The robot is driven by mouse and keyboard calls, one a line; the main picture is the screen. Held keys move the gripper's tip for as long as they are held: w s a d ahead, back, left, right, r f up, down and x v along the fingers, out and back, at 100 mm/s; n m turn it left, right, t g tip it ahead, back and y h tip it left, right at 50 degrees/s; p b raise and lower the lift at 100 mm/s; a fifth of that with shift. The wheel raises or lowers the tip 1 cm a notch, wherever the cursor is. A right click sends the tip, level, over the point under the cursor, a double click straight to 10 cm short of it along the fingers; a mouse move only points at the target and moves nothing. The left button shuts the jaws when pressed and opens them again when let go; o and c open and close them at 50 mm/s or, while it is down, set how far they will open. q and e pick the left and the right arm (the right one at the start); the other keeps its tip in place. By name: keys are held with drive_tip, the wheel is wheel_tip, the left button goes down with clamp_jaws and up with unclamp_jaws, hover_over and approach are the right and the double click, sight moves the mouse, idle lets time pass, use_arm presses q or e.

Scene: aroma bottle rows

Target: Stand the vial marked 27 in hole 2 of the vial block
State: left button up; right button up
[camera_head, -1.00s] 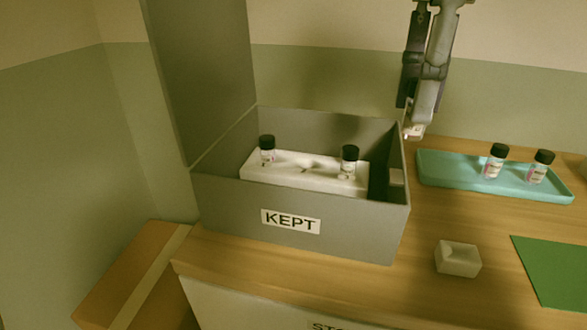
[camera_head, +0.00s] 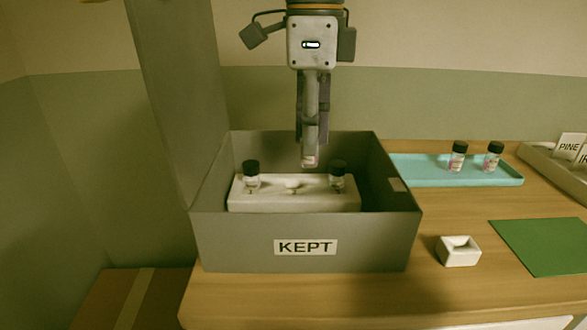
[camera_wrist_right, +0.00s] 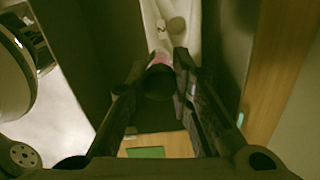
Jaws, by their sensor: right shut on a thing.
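My right gripper (camera_head: 311,150) points down over the grey box marked KEPT (camera_head: 230,240). It is shut on a vial (camera_head: 309,162), whose lower end shows below the fingers. In the right wrist view the vial's dark cap (camera_wrist_right: 159,82) sits between the fingers. I cannot read its number. The white vial block (camera_head: 295,201) lies inside the box. A black-capped vial (camera_head: 251,178) stands at its left end and another (camera_head: 337,179) near its right end. An empty hole (camera_head: 293,184) shows between them. The held vial is above and apart from the block. My left gripper is not in view.
The box's raised lid (camera_head: 165,90) stands at the left. A teal tray (camera_head: 430,180) with two vials lies to the right. A small white block (camera_head: 459,251) and a green mat (camera_head: 545,246) lie on the wooden table. A tray with cards (camera_head: 570,150) is at far right.

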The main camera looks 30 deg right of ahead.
drive_tip(key=w+f, duration=0.1)
drive_tip(key=f, duration=0.1)
drive_tip(key=w+f, duration=0.1)
drive_tip(key=f, duration=0.1)
drive_tip(key=w+f, duration=0.1)
drive_tip(key=f, duration=0.1)
drive_tip(key=shift+w+a+f+b, duration=0.15)
drive_tip(key=shift+a+f+b, duration=0.15)
drive_tip(key=shift+a+f, duration=0.05)
drive_tip(key=shift+f, duration=0.25)
drive_tip(key=o, duration=0.8)
drive_tip(key=shift+f, duration=0.1)
drive_tip(key=shift+o, duration=0.2)
wheel_tip(320, 180, up, 12)
